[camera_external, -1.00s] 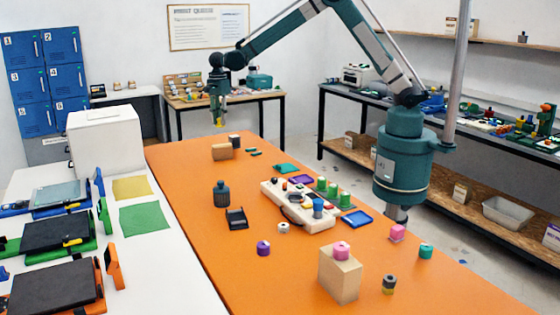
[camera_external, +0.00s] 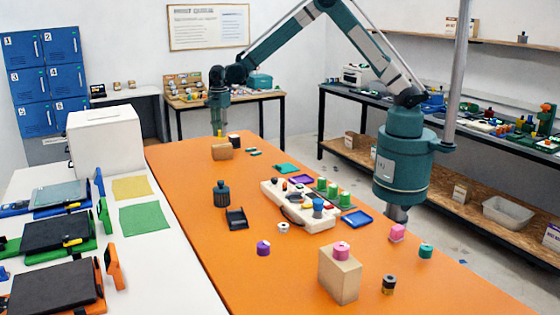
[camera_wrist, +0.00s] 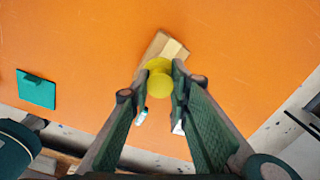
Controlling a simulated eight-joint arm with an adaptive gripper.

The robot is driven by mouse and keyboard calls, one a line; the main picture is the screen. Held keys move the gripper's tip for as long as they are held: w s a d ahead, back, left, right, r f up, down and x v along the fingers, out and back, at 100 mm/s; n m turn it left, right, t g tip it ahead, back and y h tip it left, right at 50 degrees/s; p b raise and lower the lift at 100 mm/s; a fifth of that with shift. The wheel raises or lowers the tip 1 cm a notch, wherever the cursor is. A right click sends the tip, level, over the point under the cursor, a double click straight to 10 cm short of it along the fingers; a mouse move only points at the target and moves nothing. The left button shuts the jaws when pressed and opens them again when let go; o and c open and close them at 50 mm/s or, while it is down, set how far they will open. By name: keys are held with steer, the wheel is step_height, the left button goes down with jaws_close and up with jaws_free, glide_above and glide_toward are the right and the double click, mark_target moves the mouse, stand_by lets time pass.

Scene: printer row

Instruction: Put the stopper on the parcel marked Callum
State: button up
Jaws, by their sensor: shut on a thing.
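My gripper (camera_wrist: 160,88) is shut on a yellow stopper (camera_wrist: 159,78), which has a round knob. In the external view, the gripper (camera_external: 219,124) points down at the far end of the orange table, with the stopper (camera_external: 219,133) at its tip. A small cardboard parcel (camera_external: 222,152) lies just below it. In the wrist view, this parcel (camera_wrist: 172,47) is partly hidden behind the stopper; I cannot tell whether they touch. A taller cardboard parcel (camera_external: 339,275) stands near the front with a pink stopper (camera_external: 341,250) on top. I cannot read a name on either parcel.
A dark cylinder (camera_external: 235,141) stands close beside the small parcel. Bare orange table (camera_external: 185,172) lies left of the small parcel.

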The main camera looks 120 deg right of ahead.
mark_target(221, 138)
steer(key=shift+f, duration=1.85)
steer(key=shift+f, duration=0.1)
steer(key=o, duration=0.9)
steer(key=shift+c, duration=0.2)
steer(key=shift+o, duration=0.2)
step_height(221, 138, up, 12)
steer(key=shift+r, duration=0.15)
